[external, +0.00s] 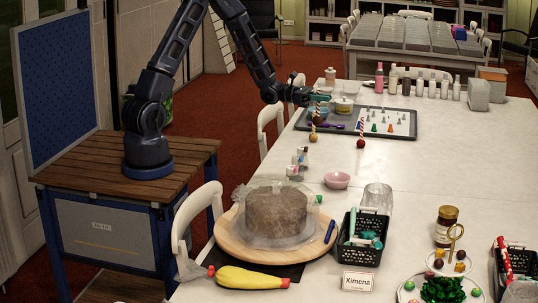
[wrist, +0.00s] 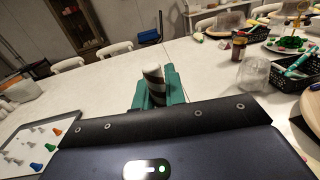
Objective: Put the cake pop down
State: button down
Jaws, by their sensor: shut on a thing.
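My gripper (external: 320,98) is at the far part of the white table, its teal fingers shut on a dark-and-pale striped stick. The stick (wrist: 153,80) shows between the fingers in the wrist view. In the external view a cake pop with a golden-brown ball (external: 313,137) shows directly below the fingers, its stick running up to them. Whether the ball touches the table cannot be told. The ball is hidden in the wrist view. A second pop with a dark red ball (external: 361,143) and upright stick stands to the right, apart from my gripper.
A grey tray of piping tips (external: 405,122) lies beside the gripper. A pink bowl (external: 337,180), a clear glass (external: 377,197) and black baskets (external: 372,225) stand nearer the camera. A cake on a turntable (external: 276,212) is at the front left. The table's middle right is clear.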

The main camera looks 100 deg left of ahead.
jog(key=w+d+m+g+h, duration=0.1)
jog(key=w+d+m+h, duration=0.2)
jog(key=d, duration=1)
jog(key=w+d+m+g+h, duration=0.25)
jog(key=w+d, duration=0.25)
jog(key=d, duration=0.7)
jog(key=w+d+m+g+h, duration=0.1)
jog(key=w+d+h, duration=0.3)
jog(key=d, duration=0.9)
jog(key=s+d+m+g+h, duration=0.2)
jog(key=s+d, duration=0.1)
jog(key=d, duration=1)
jog(key=s+d+m+g+h, duration=0.2)
jog(key=d+m+g, duration=0.1)
jog(key=d, duration=1)
jog(key=s+d+m+g+h, duration=0.1)
jog(key=s+d+m+g, duration=0.3)
jog(key=s+d, duration=1.1)
jog(key=s+d+m+g+h, duration=0.15)
jog(key=s+d+g, duration=0.45)
jog(key=s+d, duration=0.9)
jog(key=w+d+f, duration=0.1)
jog(key=w+f, duration=0.1)
jog(key=f, duration=0.8)
jog(key=w+d+f, duration=0.1)
jog(key=d+f, duration=0.1)
jog(key=f, duration=0.7)
jog(key=shift+w+d+f+m, duration=0.25)
jog(key=shift+w+f+m, duration=0.05)
jog(key=shift+w+f, duration=0.1)
